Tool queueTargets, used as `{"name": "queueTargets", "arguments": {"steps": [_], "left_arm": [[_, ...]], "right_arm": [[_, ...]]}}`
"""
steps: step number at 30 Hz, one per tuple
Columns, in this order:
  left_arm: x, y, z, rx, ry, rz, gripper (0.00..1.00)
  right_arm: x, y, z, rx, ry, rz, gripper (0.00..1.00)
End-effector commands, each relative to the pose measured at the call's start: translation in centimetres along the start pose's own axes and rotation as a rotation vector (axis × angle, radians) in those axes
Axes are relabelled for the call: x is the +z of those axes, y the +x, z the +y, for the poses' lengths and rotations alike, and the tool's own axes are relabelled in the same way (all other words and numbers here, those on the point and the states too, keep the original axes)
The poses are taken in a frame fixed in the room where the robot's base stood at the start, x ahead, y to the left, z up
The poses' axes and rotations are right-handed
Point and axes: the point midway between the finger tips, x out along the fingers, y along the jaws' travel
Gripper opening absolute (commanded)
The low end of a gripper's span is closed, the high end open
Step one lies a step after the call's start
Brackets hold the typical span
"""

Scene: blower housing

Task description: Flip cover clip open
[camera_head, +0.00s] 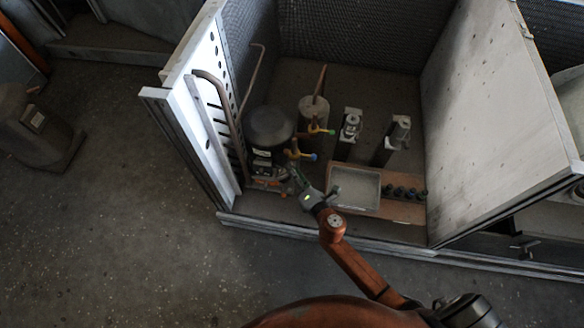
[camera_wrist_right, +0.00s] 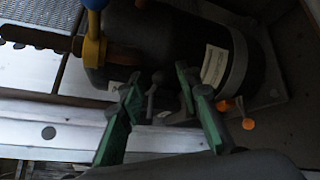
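The black compressor-like unit (camera_head: 270,128) stands inside the open housing, with pale labels low on its side. My right gripper (camera_head: 296,176) is at the lower front of this unit. In the right wrist view the unit (camera_wrist_right: 215,50) lies just beyond the fingertips. The two green fingers of the right gripper (camera_wrist_right: 160,78) are spread apart. A small dark lever-like piece (camera_wrist_right: 153,92) shows in the gap between them; I cannot tell whether it is the cover clip or whether a finger touches it. My left gripper is not in view.
A copper pipe and valves with yellow (camera_head: 297,153) and blue handles stand close by. A grey tray (camera_head: 355,187) and several dark knobs (camera_head: 403,193) sit to the right. A slotted white panel (camera_head: 207,100) bounds the left; a large pale panel (camera_head: 490,110) bounds the right.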

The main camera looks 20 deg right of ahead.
Motion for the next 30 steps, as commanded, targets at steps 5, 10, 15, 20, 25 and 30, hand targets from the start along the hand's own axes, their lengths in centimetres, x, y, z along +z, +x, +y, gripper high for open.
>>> {"name": "queueTargets", "arguments": {"steps": [5,10,15,20,25,30], "left_arm": [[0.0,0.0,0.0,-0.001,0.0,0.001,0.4],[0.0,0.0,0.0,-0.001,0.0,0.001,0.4],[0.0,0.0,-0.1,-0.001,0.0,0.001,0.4],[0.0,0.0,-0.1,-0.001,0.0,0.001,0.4],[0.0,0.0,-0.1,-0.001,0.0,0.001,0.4],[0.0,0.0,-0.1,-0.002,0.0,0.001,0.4]], "right_arm": [[-0.1,-4.0,-0.1,-0.002,-0.001,0.001,0.31],[0.0,-7.2,-0.1,-0.002,0.001,0.0,0.31],[0.0,-9.2,0.0,0.0,0.0,-0.001,0.31],[0.1,-9.9,0.0,0.0,0.0,-0.001,0.31],[0.1,-9.9,0.1,0.0,0.0,-0.001,0.31],[0.1,-9.9,0.0,0.0,0.0,-0.001,0.31]]}}
